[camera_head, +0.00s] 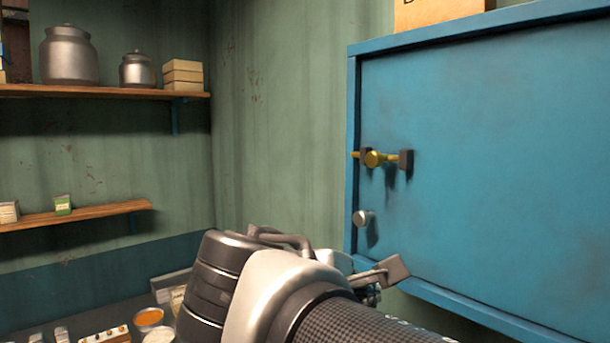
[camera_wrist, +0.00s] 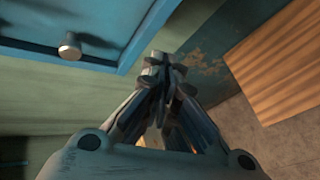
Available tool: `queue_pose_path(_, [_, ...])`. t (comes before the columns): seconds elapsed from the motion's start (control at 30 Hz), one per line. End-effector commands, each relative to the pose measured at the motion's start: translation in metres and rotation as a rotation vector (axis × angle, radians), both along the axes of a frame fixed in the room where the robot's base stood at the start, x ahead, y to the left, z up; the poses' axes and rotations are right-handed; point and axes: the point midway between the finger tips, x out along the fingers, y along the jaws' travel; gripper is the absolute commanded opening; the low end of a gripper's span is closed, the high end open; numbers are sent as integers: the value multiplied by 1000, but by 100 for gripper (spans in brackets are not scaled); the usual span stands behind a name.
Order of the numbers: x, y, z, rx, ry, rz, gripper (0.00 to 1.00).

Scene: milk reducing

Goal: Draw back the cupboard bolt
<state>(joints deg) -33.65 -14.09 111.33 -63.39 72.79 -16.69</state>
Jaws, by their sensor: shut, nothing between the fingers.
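The blue cupboard (camera_head: 480,150) hangs on the wall at the right in the head view. Its brass bolt (camera_head: 374,158) lies across the left edge of the door, between dark brackets, with a round yellow knob. A silver round knob (camera_head: 362,218) sits below the bolt; a silver knob also shows in the wrist view (camera_wrist: 70,46). My gripper (camera_wrist: 160,62) is shut and empty in the wrist view, below and beside the cupboard's edge and apart from the knob. In the head view my arm hides most of my gripper. The bolt does not show in the wrist view.
A cardboard box (camera_head: 437,12) stands on top of the cupboard. Shelves on the left wall hold metal jars (camera_head: 69,55) and small boxes. A counter at the lower left carries an orange-filled bowl (camera_head: 149,317) and other items. The space in front of the bolt looks clear.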

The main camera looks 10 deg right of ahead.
Motion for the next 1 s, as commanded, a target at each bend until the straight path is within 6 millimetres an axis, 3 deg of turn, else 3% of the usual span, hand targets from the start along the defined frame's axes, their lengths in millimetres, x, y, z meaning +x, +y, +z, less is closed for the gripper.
queue_pose_path(0.03, [12,17,44,-66,-24,39,0])
queue_pose_path(0.1, [23,33,81,-151,-61,76,0])
queue_pose_path(0.2, [34,54,122,-241,-107,112,0])
queue_pose_path(0.3, [39,68,147,-297,-139,133,0])
queue_pose_path(0.43, [41,76,159,-329,-158,143,0])
queue_pose_path(0.77, [42,75,159,-331,-160,142,0])
queue_pose_path(1.0, [61,60,156,-331,-158,138,0])
